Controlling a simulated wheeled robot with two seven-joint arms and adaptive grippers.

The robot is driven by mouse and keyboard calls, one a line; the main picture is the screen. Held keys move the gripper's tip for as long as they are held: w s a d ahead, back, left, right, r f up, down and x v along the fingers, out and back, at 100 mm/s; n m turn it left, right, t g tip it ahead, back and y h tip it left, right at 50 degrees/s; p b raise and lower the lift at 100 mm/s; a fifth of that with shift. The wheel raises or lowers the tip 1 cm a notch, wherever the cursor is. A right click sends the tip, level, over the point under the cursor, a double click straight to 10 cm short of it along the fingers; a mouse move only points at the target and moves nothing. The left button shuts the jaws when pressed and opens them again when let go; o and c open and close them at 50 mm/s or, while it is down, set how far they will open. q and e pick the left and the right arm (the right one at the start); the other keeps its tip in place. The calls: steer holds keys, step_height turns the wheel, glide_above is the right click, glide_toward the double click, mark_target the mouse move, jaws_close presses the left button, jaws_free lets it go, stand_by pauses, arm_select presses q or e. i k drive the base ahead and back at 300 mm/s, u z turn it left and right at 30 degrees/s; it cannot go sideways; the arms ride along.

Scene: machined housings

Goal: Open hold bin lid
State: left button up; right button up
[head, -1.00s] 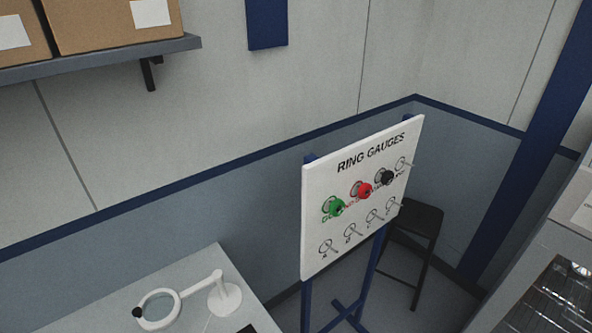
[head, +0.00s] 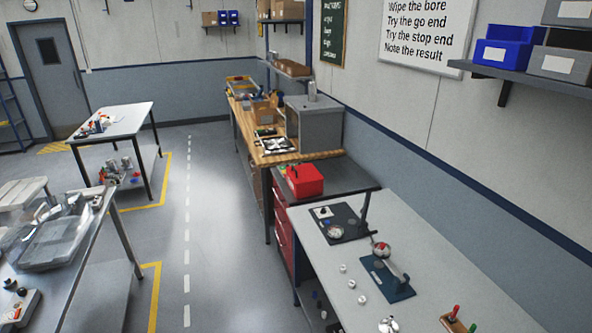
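Nothing in view is clearly labelled as a hold bin. A red box (head: 304,180) with a dark handle-like part on top stands on the dark top of a red drawer cabinet, in the middle of the head view. It looks closed, but it is too small to tell a separate lid. A clear or grey tray-like container (head: 52,243) sits on the table at the left; whether it has a lid is unclear. Neither of my grippers shows in the head view.
A pale bench (head: 430,262) with gauge stands and small metal parts runs along the right wall. A wooden workbench (head: 258,150) holds boxes behind the red box. A metal table (head: 92,240) stands at left. The grey floor aisle (head: 212,215) between them is clear.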

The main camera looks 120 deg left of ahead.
mark_target(306, 173)
steer(key=u, duration=0.05)
steer(key=k, duration=1)
steer(key=u, duration=2.35)
